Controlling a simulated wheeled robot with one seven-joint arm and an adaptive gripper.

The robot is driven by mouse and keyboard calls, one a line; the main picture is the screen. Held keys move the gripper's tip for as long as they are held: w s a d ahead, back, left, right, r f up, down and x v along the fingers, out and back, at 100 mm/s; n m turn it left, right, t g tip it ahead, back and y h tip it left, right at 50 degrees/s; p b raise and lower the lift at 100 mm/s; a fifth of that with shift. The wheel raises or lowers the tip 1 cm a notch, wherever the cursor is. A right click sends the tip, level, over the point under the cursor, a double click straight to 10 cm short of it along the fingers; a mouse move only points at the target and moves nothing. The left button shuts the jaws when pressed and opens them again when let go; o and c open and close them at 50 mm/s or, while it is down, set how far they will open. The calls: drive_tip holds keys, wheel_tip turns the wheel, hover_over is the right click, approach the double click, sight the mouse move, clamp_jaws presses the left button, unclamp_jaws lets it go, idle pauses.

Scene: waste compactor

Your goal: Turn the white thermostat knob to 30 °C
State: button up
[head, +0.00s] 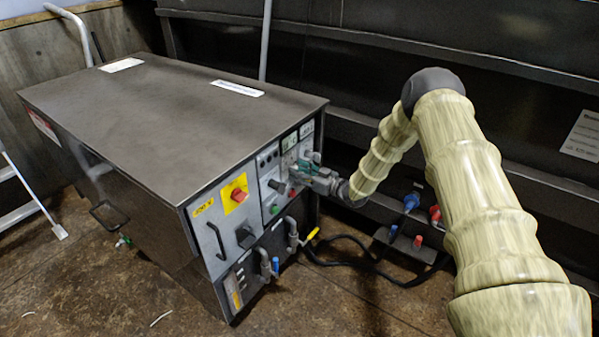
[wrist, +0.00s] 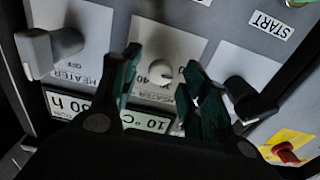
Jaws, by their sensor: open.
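The white thermostat knob (wrist: 161,71) is small and round, on a light plate of the control panel, in the middle of the wrist view. Upside-down scale numbers, one like 40, are printed beside it; its exact setting is too small to read. A display (wrist: 148,120) below it, partly covered by my gripper, reads 10 °C upside down. My gripper (wrist: 162,62) is open, with its green-padded fingers on either side of the knob; I cannot tell whether they touch it. In the head view my gripper (head: 300,168) is at the panel and hides the knob.
A grey lever knob (wrist: 40,50) marked heater off and a black knob (wrist: 247,98) flank the fingers. The steel cabinet (head: 170,105) carries a red switch on a yellow plate (head: 236,194).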

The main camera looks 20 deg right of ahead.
clamp_jaws()
drive_tip(key=shift+m, duration=0.3)
drive_tip(key=m, duration=0.7)
drive_tip(key=m+b, duration=0.1)
drive_tip(key=m, duration=0.3)
drive_tip(key=shift+d+f, duration=0.1)
drive_tip(key=shift+d, duration=0.15)
idle(0.4)
